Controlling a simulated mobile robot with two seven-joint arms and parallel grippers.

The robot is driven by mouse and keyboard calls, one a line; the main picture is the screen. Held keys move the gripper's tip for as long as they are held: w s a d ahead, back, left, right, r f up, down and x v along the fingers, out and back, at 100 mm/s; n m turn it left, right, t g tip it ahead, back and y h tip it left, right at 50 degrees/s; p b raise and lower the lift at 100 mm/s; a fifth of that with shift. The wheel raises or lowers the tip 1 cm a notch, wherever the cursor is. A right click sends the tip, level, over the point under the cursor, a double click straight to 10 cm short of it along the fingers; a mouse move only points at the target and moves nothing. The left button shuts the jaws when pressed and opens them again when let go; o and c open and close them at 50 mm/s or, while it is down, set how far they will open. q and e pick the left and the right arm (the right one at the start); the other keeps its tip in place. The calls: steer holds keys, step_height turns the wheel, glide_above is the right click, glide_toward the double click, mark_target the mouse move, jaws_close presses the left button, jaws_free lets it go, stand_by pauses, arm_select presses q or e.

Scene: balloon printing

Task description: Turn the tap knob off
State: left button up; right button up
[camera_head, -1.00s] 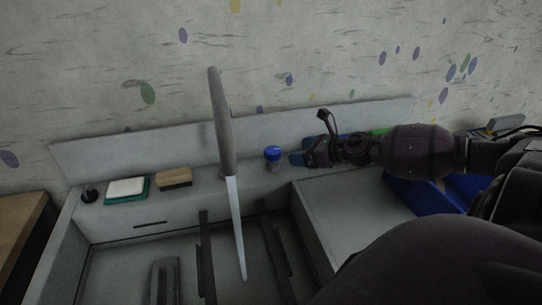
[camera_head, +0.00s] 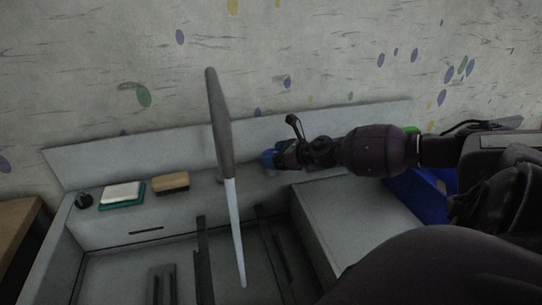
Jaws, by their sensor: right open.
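A tall grey tap spout (camera_head: 219,125) rises over the sink, with a thin pale stream (camera_head: 235,230) running down from its lower end into the basin. A small blue-topped round piece (camera_head: 267,159), which looks like the tap knob, stands on the ledge to the right of the spout. My right gripper (camera_head: 280,157) comes in from the right and is open at this piece, covering most of it. I cannot tell whether the fingers touch it. My left gripper is not in view.
A white sponge on a green dish (camera_head: 122,195), a tan block (camera_head: 171,183) and a small black piece (camera_head: 84,200) sit on the left ledge. A blue bin (camera_head: 433,190) is at right. A raised grey back panel (camera_head: 100,163) runs behind the ledge.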

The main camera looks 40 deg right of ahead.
steer(key=shift+w+a+f, duration=0.15)
steer(key=shift+w+f, duration=0.1)
steer(key=shift+w, duration=0.3)
